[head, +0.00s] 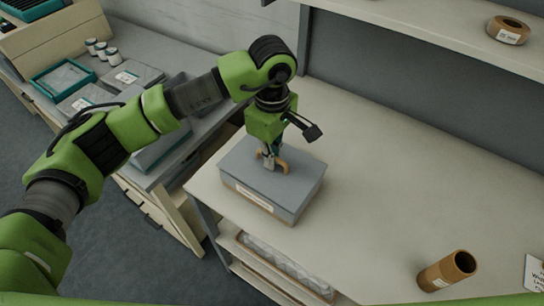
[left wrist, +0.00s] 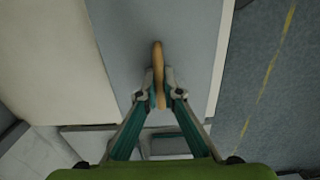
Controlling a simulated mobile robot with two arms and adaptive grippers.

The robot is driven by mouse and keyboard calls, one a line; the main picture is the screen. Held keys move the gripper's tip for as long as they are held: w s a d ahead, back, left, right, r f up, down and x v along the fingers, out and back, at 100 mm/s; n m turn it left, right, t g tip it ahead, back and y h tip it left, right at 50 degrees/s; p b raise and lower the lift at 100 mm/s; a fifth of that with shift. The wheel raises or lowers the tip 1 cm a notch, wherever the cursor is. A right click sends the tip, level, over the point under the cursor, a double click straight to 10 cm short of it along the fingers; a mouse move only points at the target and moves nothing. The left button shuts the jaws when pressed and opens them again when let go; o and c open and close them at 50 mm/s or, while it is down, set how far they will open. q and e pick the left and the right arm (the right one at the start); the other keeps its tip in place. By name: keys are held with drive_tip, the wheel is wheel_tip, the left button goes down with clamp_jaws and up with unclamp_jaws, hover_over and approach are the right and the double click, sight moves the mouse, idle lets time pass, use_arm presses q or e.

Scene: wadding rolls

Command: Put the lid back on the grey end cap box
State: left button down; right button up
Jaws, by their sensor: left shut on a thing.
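The grey lid (head: 245,164) with its tan arched handle (head: 284,160) lies over the end cap box (head: 248,195) at the left end of the pale worktop. It looks level and lined up with the box; no clear gap shows between them. A white label is on the box's front. My left gripper (head: 271,160) points down and is shut on the handle. In the left wrist view the fingertips (left wrist: 160,97) pinch the handle (left wrist: 158,60) above the lid's surface (left wrist: 118,50). The box's inside is hidden. My right gripper is not in view.
A tape roll (head: 508,30) sits on the upper shelf. A side bench at left holds a teal tray (head: 63,78) and jars. The worktop's middle is clear.

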use_arm(q)
drive_tip(key=shift+f+b, duration=0.3)
drive_tip(key=shift+b, duration=0.25)
idle(0.5)
idle(0.6)
drive_tip(key=shift+f+b, duration=0.15)
drive_tip(key=shift+b, duration=0.45)
idle(0.4)
drive_tip(key=c, duration=1.6)
unclamp_jaws()
drive_tip(key=shift+c, duration=0.2)
drive_tip(key=shift+r+p, duration=1.15)
drive_tip(key=shift+r, duration=2.4)
